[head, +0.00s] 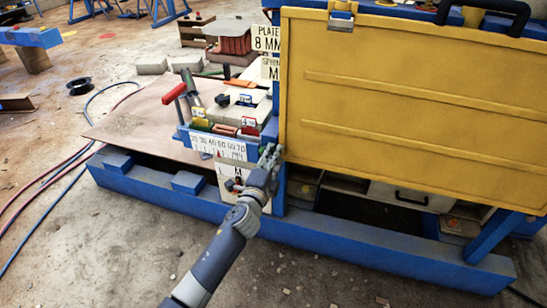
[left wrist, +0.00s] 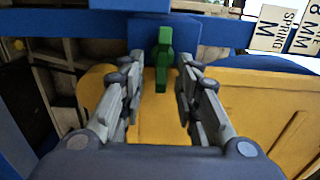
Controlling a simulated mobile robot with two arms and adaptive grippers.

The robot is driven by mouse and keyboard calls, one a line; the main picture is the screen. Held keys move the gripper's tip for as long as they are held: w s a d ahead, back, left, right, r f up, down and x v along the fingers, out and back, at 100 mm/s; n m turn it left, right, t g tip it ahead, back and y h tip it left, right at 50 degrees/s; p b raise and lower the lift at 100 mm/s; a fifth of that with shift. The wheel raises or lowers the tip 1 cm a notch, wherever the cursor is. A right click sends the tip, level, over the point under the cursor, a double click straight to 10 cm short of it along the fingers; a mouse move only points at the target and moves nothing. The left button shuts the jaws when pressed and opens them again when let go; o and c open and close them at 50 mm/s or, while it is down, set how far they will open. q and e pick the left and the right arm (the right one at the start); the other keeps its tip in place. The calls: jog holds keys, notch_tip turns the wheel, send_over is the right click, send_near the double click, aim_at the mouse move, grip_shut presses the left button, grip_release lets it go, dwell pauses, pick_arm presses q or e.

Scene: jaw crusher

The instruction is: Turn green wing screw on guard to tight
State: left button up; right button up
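The green wing screw (left wrist: 162,58) shows in the left wrist view. It stands at the edge of the yellow guard (left wrist: 230,105), in front of a blue plate (left wrist: 187,33). My left gripper (left wrist: 160,90) is open, with one finger on each side of the screw and a visible gap to both. In the head view my left gripper (head: 270,158) is at the lower left edge of the yellow guard (head: 410,100), and the green screw is hidden there. My right gripper is not in view.
The blue machine frame (head: 170,195) runs along the bottom. Left of the guard are a scale plate (head: 218,147), a red-handled lever (head: 174,93) and small blocks. Hoses (head: 50,185) lie on the floor at the left. The sandy floor in front is mostly clear.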

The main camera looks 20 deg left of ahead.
pick_arm(q)
jog(key=s, duration=1.2)
jog(key=shift+a, duration=0.2)
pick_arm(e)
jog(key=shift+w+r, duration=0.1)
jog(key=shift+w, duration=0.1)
